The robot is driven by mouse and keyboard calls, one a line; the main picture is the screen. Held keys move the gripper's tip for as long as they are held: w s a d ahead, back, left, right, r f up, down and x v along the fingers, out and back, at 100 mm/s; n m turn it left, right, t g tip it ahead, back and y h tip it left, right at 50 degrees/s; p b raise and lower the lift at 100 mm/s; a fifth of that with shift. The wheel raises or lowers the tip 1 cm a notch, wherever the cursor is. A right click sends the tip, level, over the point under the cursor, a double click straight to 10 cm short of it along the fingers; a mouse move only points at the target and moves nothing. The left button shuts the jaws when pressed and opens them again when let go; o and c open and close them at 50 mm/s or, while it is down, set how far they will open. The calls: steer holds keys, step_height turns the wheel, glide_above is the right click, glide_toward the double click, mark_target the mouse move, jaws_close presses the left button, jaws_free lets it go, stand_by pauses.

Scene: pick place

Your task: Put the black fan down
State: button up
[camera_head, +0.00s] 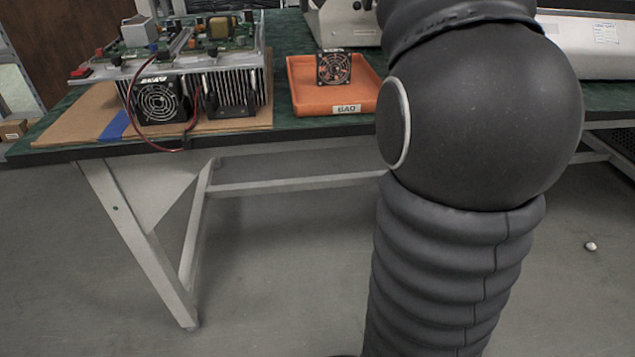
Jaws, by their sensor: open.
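A small square black fan (334,68) stands upright at the back of an orange tray (305,101) on the green table. The tray has a white label that reads "BAD" on its front edge. Nothing visible touches the fan. My gripper does not show; only my dark arm is in view, large in the foreground to the right of the tray. A second black fan (158,100) is fixed to the front of a finned metal heatsink unit at the left of the table.
The heatsink unit (231,88) carries circuit boards and rests on a brown board (65,127) with blue tape. A red and black cable loops over the table edge. Grey equipment (343,22) stands behind the tray. Bare green tabletop (283,123) shows around the tray.

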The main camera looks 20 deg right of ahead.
steer(key=s+a+f+n, duration=0.1)
steer(key=s+a+f, duration=0.3)
steer(key=s+f, duration=0.3)
steer(key=s+a+f+n, duration=0.1)
steer(key=s+a+f, duration=0.4)
steer(key=s+f, duration=0.3)
steer(key=s+a+f+n+t+y, duration=0.1)
steer(key=s+a+f, duration=0.4)
steer(key=f, duration=0.9)
steer(key=s, duration=0.3)
steer(key=shift+f, duration=0.25)
